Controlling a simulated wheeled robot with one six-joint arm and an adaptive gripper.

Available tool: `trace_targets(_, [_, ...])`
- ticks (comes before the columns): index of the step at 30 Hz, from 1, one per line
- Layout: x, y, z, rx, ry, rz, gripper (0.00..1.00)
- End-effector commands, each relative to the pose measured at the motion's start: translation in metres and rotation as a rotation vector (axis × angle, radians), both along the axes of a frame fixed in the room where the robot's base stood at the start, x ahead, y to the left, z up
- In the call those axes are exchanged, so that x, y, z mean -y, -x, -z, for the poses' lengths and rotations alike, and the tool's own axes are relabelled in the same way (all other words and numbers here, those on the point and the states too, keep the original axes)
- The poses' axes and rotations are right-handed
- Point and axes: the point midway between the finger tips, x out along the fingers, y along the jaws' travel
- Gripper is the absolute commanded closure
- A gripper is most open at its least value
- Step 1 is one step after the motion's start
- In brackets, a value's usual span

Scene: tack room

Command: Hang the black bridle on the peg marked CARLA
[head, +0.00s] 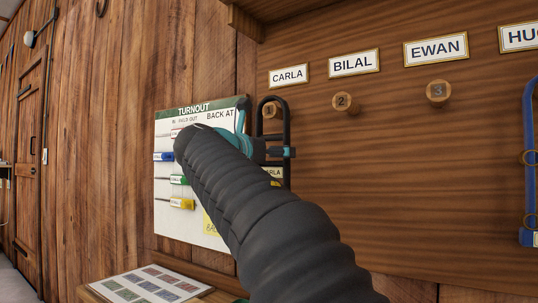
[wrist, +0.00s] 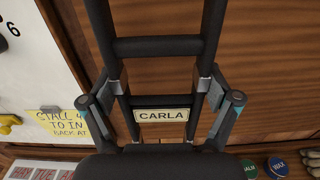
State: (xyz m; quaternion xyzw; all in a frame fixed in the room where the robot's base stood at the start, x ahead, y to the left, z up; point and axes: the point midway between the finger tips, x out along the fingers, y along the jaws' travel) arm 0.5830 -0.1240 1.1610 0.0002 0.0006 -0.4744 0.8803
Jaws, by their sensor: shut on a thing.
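The black bridle (head: 287,122) is upright against the board at the left, below the CARLA label (head: 288,75). Its top loop surrounds the round wooden peg marked 1 (head: 269,110) in the head view; I cannot tell whether it rests on the peg or is only in front of it. My gripper (head: 279,151) is shut on the bridle below the peg, partly hidden behind my dark arm. In the wrist view, the fingers (wrist: 157,88) grip both side straps of the bridle (wrist: 155,47), and its CARLA tag (wrist: 161,115) faces me. The peg is not visible there.
Pegs 2 (head: 342,103) and 3 (head: 437,92) are bare under BILAL and EWAN. A blue bridle (head: 529,150) hangs at the right edge. A white turnout board (head: 185,220) stands close left of the bridle. A shelf (head: 290,10) juts out above.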

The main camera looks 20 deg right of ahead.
Motion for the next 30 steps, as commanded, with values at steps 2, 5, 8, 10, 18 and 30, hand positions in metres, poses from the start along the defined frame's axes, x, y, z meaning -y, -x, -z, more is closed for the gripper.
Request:
trace_targets(2, [0.004,-0.002,0.0,0.001,0.0,0.0,0.82])
trace_targets(5, [0.007,-0.005,0.0,0.002,0.001,-0.001,0.82])
trace_targets(8, [0.012,-0.007,0.0,0.002,0.001,0.001,0.82])
trace_targets(10, [0.014,-0.008,0.001,0.001,0.002,0.001,0.82])
trace_targets(18, [0.019,-0.012,0.006,0.001,0.002,-0.001,0.82])
trace_targets(30, [0.021,-0.013,0.009,0.002,0.001,-0.001,0.82])
